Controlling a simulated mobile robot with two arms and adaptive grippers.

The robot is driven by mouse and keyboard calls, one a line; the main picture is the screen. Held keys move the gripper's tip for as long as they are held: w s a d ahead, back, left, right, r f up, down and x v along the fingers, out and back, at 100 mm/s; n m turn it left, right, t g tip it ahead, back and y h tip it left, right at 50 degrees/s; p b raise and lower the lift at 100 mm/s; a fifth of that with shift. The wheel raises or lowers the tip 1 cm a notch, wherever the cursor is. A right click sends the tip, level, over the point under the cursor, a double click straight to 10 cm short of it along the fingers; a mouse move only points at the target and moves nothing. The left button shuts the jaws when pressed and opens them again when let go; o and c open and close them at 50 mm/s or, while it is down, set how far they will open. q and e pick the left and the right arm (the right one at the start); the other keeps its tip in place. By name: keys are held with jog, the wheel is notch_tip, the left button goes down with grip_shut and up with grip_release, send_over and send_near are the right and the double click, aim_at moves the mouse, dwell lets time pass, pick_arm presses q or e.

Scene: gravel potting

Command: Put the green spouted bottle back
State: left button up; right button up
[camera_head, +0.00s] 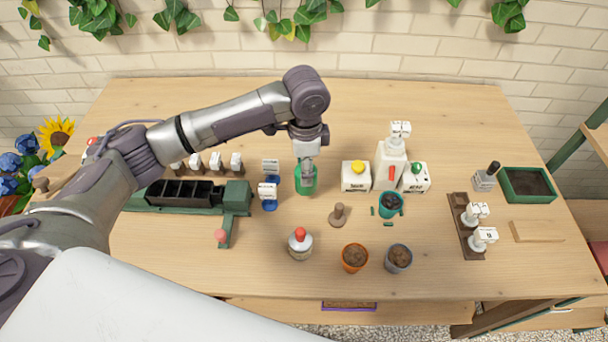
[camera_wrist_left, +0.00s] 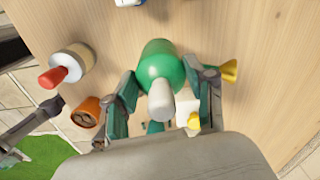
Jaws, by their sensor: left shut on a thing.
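The green spouted bottle (camera_head: 306,181) is near the middle of the table in the head view, with a rounded green body and a pale spout. My left gripper (camera_head: 307,160) comes down over it from above and is shut on it. In the left wrist view the bottle (camera_wrist_left: 160,66) sits between the two fingers of the left gripper (camera_wrist_left: 165,95), its pale spout pointing toward the camera. I cannot tell whether its base touches the table.
Blue stands with white labels (camera_head: 269,193) are just left of the bottle. White containers (camera_head: 391,163) with coloured tops stand to its right. A red-capped bottle (camera_head: 300,244), a brown stamp (camera_head: 338,216) and an orange pot (camera_head: 354,258) are in front. The table behind is clear.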

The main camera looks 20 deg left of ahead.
pick_arm(q)
jog(key=shift+a+f, duration=0.15)
jog(key=shift+f, duration=0.15)
notch_tip(320, 180, down, 4)
jog(key=shift+r+p, duration=0.25)
jog(key=shift+p, duration=0.05)
jog(key=o, duration=1)
jog(key=shift+f, duration=0.15)
notch_tip(320, 180, up, 12)
jog(key=shift+f+b, duration=0.25)
jog(key=shift+b, duration=0.4)
jog(key=shift+s+r, duration=0.1)
jog(key=shift+r, duration=0.3)
